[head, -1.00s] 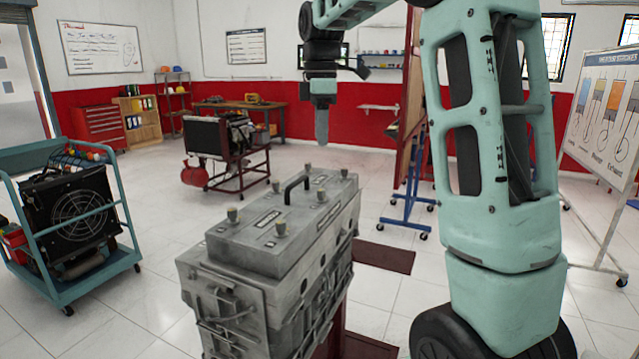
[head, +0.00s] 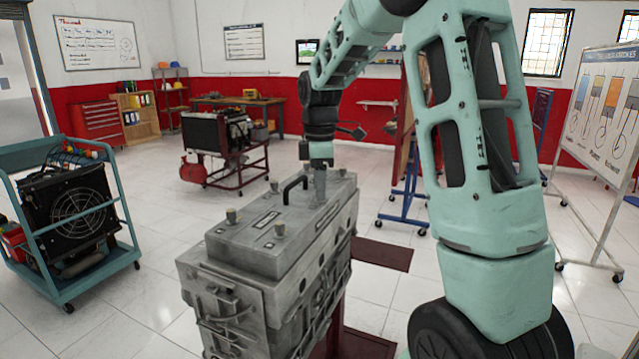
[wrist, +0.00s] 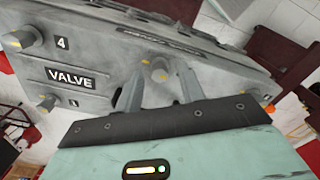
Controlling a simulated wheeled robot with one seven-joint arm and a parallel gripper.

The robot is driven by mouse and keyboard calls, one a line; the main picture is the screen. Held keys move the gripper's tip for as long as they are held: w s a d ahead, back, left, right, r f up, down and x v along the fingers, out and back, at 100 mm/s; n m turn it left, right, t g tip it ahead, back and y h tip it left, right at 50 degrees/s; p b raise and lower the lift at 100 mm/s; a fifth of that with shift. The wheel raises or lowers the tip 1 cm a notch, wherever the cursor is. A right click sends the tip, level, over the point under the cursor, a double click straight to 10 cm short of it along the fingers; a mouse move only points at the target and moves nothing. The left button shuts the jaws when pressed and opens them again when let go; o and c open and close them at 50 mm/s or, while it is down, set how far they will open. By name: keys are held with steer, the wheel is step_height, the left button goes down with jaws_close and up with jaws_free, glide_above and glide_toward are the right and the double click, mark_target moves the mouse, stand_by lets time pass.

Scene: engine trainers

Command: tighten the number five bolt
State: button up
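The grey engine block (head: 262,290) stands in front of me, its valve cover (head: 256,242) carrying several upright bolts and a black handle. In the wrist view, a bolt with a yellow mark (wrist: 158,68) sits between the two fingertips of my gripper (wrist: 160,72). The fingers are apart with a gap on each side of the bolt. A "4" label shows beside another bolt (wrist: 24,36) at the upper left. I cannot read a number five label. In the head view, my gripper (head: 320,198) is down at the cover's far right side, hiding the bolt there.
The black handle (head: 294,187) rises from the cover just left of my gripper. More bolts (head: 231,215) stand at the cover's near end. A blue cart with a radiator (head: 78,210) is at left, and a whiteboard (head: 605,110) stands at right.

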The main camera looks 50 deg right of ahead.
jaws_close()
